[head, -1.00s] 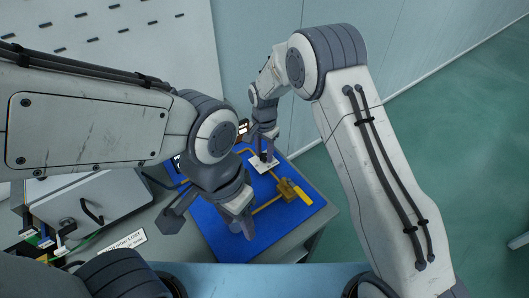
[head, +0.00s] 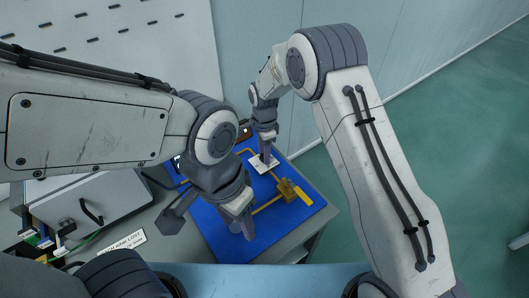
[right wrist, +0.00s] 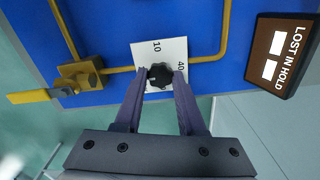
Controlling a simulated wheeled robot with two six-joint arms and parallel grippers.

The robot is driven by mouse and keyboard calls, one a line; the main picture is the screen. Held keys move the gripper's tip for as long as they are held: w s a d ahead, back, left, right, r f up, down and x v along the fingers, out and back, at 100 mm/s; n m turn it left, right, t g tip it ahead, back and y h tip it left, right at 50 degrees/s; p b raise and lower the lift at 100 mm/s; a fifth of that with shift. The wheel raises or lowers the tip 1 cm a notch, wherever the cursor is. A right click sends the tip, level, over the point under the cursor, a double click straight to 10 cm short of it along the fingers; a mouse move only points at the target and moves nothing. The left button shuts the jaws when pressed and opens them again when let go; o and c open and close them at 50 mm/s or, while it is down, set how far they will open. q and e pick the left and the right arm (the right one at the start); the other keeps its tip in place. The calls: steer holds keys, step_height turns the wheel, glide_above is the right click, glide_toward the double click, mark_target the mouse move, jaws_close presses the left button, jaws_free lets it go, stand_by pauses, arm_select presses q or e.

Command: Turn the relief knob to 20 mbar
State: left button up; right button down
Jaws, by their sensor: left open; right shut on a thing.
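The relief knob (right wrist: 159,75) is a small black knob on a white scale plate (right wrist: 171,48), with the marks 10 and 40 readable in the right wrist view. The fingers of my right gripper (right wrist: 161,78) are shut on the knob, one on each side. The rest of the scale and the pointer's exact setting cannot be read. In the head view, my right gripper (head: 266,153) is at the white plate (head: 262,168) and hides the knob. My left gripper (head: 240,215) is open and empty over the blue panel, nearer to me.
Yellow pipes run on the blue panel (head: 210,225) to a brass valve with a yellow lever (head: 303,197). A brown sign (right wrist: 277,55) reading LOST IN HOLD stands beside the panel. A grey case (head: 95,200) is at the left.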

steer(key=shift+w+r, duration=0.1)
steer(key=shift+w, duration=0.1)
steer(key=c, duration=0.5)
jaws_free()
steer(key=shift+c, duration=0.2)
steer(key=shift+o, duration=0.2)
steer(key=shift+s, duration=0.1)
step_height(320, 180, up, 10)
steer(key=b, duration=0.1)
steer(key=shift+r+b, duration=0.2)
steer(key=shift+b, duration=0.1)
